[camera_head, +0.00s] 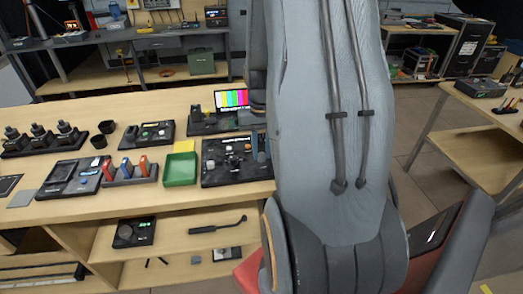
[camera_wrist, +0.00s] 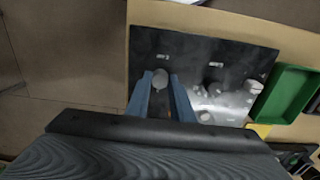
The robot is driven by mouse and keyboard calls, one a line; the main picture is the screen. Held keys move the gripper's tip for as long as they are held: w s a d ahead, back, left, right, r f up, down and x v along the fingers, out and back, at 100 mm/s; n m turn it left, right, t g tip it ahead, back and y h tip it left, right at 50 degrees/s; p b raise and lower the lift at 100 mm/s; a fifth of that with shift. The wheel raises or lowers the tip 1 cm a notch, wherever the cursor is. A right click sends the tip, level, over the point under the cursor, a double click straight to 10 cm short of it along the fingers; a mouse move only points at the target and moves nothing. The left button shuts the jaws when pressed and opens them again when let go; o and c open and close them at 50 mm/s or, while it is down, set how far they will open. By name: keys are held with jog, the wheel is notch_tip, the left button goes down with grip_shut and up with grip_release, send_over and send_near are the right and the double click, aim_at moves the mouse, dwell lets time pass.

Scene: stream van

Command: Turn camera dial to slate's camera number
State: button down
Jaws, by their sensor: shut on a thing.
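The black control panel (camera_head: 222,173) lies on the bench, partly hidden by my arm in the head view. It fills the middle of the wrist view (camera_wrist: 195,50), with small white labels and several knobs. A round grey dial (camera_wrist: 160,76) stands at the panel's left side in the wrist view. My gripper (camera_wrist: 161,82) is shut on this dial, one blue-grey finger on each side. The dial's pointer and numbers are too small to read. I cannot pick out the slate or its number in either view.
A green tray (camera_head: 180,170) stands just left of the panel in the head view. A colour-bar monitor (camera_head: 234,98) stands behind it. Coloured switch-like items (camera_head: 125,169) and other black gear crowd the bench (camera_head: 200,211). Its front strip is mostly clear.

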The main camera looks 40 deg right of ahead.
aim_at(262, 154)
jog(key=c, duration=1.5)
grip_release()
jog(key=shift+c, duration=0.2)
jog(key=shift+r+b, duration=0.85)
jog(key=shift+r, duration=3.1)
jog(key=s+a+f+n, duration=0.1)
jog(key=a+n, duration=0.2)
jog(key=a, duration=0.9)
jog(key=s+a+f+n+t+b, duration=0.1)
jog(key=s+a+n, duration=0.1)
jog(key=a, duration=1)
jog(key=shift+f+n, duration=0.25)
jog(key=shift+n, duration=0.45)
